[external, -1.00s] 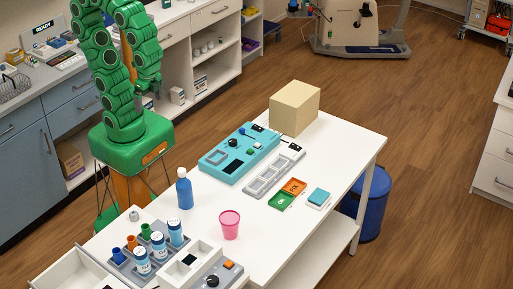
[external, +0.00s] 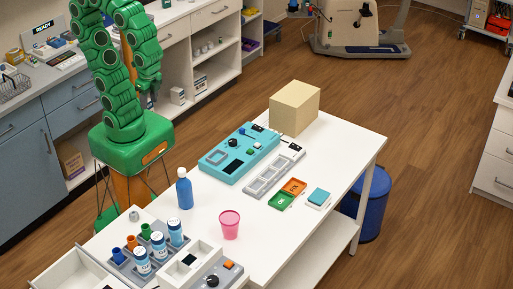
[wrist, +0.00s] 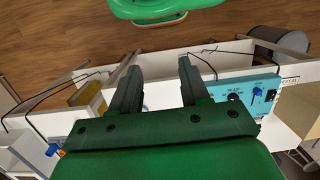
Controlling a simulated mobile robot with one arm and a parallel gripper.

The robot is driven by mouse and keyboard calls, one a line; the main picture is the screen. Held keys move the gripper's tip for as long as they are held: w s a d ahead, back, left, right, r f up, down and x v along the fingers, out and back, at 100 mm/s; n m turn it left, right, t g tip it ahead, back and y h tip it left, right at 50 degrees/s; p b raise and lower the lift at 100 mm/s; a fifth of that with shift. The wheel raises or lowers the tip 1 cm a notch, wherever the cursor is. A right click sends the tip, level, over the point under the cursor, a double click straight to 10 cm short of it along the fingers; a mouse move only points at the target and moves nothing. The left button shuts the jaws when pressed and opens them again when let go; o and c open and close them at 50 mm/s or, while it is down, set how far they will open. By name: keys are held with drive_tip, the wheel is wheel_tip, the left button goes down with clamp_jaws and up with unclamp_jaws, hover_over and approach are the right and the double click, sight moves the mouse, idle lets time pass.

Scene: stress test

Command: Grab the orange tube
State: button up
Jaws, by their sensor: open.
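The orange tube (external: 132,242) stands upright in the grey rack (external: 118,266) on the white table, in the external view. A blue tube (external: 119,256) and a green tube (external: 145,231) are beside it, with several white-capped blue vials to their right. My gripper (external: 150,98) hangs by the green arm, well behind and above the rack, apart from it. In the wrist view the two dark fingers of my gripper (wrist: 158,72) are spread with nothing held between them. I cannot make out the orange tube for certain in the wrist view.
A blue bottle (external: 185,192) and a pink cup (external: 230,225) stand near the rack. A teal device (external: 238,154), which also shows in the wrist view (wrist: 245,92), and a beige box (external: 294,108) are farther back.

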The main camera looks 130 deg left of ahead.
drive_tip(key=w+a+r+n+y, duration=0.1)
drive_tip(key=w+n+y, duration=0.1)
drive_tip(key=w, duration=0.6)
drive_tip(key=w+r+n+y, duration=0.2)
drive_tip(key=w+n+y, duration=0.1)
drive_tip(key=w, duration=0.4)
drive_tip(key=w+d+n+t+y, duration=0.1)
drive_tip(key=w+d+t+y, duration=0.1)
drive_tip(key=w+d, duration=0.45)
drive_tip(key=t+y, duration=0.1)
drive_tip(key=t, duration=0.7)
hover_over(131, 239)
drive_tip(key=a, duration=0.4)
wheel_tip(131, 239, down, 11)
drive_tip(key=s+d+f, duration=0.1)
drive_tip(key=d, duration=0.2)
drive_tip(key=s+d+f+t+h, duration=0.1)
drive_tip(key=s+d+f, duration=0.1)
drive_tip(key=s+d+f+t, duration=0.1)
drive_tip(key=d+f, duration=0.1)
drive_tip(key=d, duration=0.1)
drive_tip(key=shift+s+d, duration=0.2)
drive_tip(key=shift+d, duration=0.15)
drive_tip(key=shift+x, duration=3.85)
drive_tip(key=shift+a+r, duration=0.1)
drive_tip(key=shift+c, duration=0.3)
drive_tip(key=c, duration=0.7)
